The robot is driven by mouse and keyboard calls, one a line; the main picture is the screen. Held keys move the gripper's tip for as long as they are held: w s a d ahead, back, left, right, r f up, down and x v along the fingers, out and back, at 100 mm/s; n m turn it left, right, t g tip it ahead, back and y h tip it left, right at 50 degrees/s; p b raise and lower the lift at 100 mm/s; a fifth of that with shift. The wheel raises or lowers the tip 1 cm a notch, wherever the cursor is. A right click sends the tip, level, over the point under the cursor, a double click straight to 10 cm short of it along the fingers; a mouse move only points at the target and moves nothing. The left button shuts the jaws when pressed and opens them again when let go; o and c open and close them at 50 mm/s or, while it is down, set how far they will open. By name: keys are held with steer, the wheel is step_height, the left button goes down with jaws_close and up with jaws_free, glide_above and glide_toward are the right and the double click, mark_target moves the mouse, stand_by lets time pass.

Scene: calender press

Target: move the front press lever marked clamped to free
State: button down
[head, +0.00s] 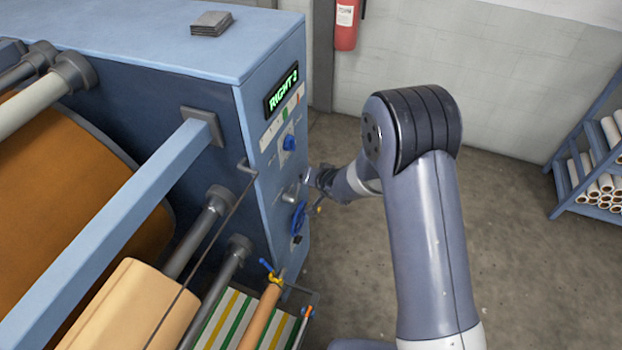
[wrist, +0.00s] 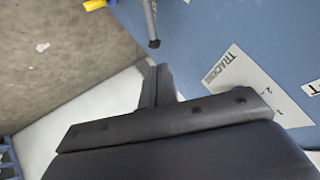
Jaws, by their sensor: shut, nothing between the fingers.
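The blue press panel (head: 275,150) faces right in the head view. A blue lever-like part (head: 298,218) sits low on it, with a small yellow end beside it. No "clamped" or "free" marking is readable, so I cannot tell which control is the front press lever. My gripper (head: 312,178) is close to the panel, above that blue part and partly hidden by its small size. In the wrist view my gripper (wrist: 157,75) is shut and empty.
A label reading "TRACKING" (wrist: 232,72) is right of my fingers. Rollers (head: 205,232) lie left. Floor right of the panel is open, before a shelf of rolls (head: 597,165).

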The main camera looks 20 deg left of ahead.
steer(key=w+r+v, duration=0.1)
steer(key=v, duration=0.6)
steer(key=shift+r+p, duration=0.2)
steer(key=shift+p, duration=0.2)
steer(key=s+f+b+x, duration=0.1)
steer(key=s+b+x, duration=0.1)
steer(key=x, duration=1)
steer(key=shift+a+f, duration=0.35)
steer(key=shift+f, duration=0.3)
steer(key=shift+s+r, duration=0.1)
steer(key=shift+r, duration=0.05)
